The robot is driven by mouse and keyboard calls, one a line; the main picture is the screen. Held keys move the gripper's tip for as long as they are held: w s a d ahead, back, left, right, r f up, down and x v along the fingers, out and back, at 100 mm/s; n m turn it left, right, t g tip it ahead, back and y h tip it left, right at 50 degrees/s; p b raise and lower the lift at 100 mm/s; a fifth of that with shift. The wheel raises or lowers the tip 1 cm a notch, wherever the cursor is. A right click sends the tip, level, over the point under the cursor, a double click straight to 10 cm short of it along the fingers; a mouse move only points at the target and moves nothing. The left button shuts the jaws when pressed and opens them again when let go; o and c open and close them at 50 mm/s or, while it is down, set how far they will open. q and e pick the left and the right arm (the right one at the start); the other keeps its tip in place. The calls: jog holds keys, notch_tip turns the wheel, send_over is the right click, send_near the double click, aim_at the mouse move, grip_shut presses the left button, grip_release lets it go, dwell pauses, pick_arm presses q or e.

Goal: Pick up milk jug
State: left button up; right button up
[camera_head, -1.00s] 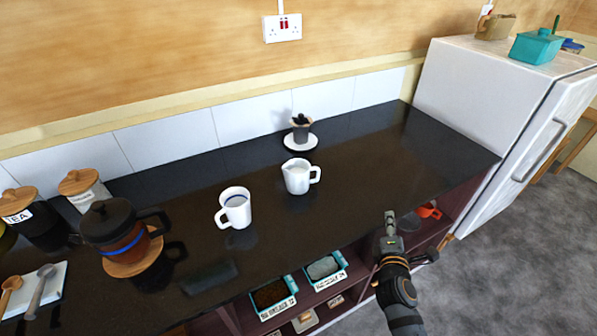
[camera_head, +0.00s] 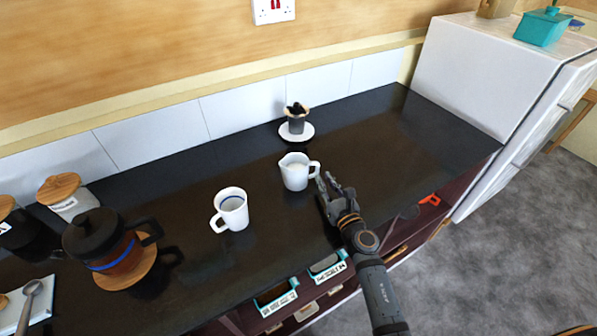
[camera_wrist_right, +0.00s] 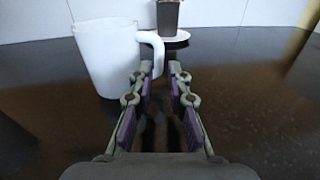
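The white milk jug (camera_head: 294,173) stands upright on the dark worktop, with its spout to the left and its handle to the right. Milk shows inside it. My right gripper (camera_head: 330,187) is just right of the jug's handle, over the worktop's front part. In the right wrist view the jug (camera_wrist_right: 106,62) is at the left, and its handle is near the tips of my right gripper (camera_wrist_right: 160,70). The fingers are apart with nothing between them. Whether a finger touches the handle I cannot tell. My left gripper is not in view.
A white mug (camera_head: 231,212) stands left of the jug. A small dark pot on a white saucer (camera_head: 296,131) is behind the jug. A white fridge (camera_head: 480,75) stands at the right. The worktop right of the jug is clear.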

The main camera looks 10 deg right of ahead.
aim_at(318, 169)
jog(key=shift+w+a, duration=0.1)
jog(key=shift+w, duration=0.25)
jog(key=x, duration=0.5)
jog(key=shift+w+r+p, duration=0.1)
jog(key=shift+r+p, duration=0.15)
jog(key=shift+p, duration=0.05)
grip_shut()
jog(key=shift+r, duration=0.1)
